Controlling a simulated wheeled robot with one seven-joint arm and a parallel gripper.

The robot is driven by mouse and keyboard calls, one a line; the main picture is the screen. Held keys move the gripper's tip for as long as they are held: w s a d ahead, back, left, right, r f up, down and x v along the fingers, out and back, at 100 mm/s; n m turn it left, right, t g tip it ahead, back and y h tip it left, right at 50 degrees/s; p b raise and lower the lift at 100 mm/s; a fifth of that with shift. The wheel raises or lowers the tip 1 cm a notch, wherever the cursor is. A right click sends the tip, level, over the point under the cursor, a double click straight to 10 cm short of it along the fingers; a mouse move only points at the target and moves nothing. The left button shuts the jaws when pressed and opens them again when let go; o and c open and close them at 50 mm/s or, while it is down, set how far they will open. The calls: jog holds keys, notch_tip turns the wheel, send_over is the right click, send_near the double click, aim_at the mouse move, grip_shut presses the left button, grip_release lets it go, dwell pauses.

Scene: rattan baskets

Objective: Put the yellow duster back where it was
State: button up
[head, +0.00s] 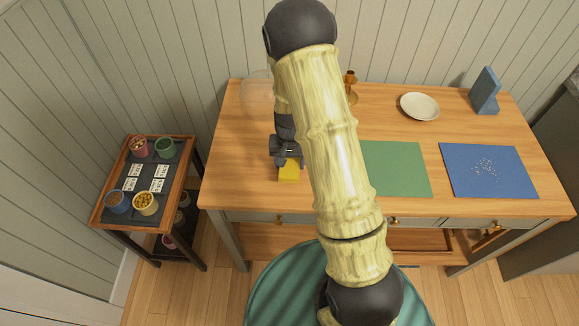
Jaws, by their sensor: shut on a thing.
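The yellow duster (289,172) is a small yellow block-like thing over the left part of the wooden table. My gripper (287,158) is at its upper end and is shut on it. My arm hides part of the gripper and the table behind it. I cannot tell whether the duster touches the tabletop or hangs just above it.
A green mat (398,168) and a blue mat (489,185) with small pale bits lie to the right. A white plate (420,106), a blue stand (485,91) and a brown candlestick-like thing (350,86) stand behind. A small cart (113,213) with several pots stands left.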

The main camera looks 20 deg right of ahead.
aim_at(290, 162)
jog(key=shift+f, duration=1.45)
jog(key=shift+f, duration=0.2)
jog(key=o, duration=0.9)
jog(key=shift+o, duration=0.2)
jog(key=shift+r, duration=0.2)
notch_tip(290, 162, up, 12)
jog(key=shift+b, duration=0.7)
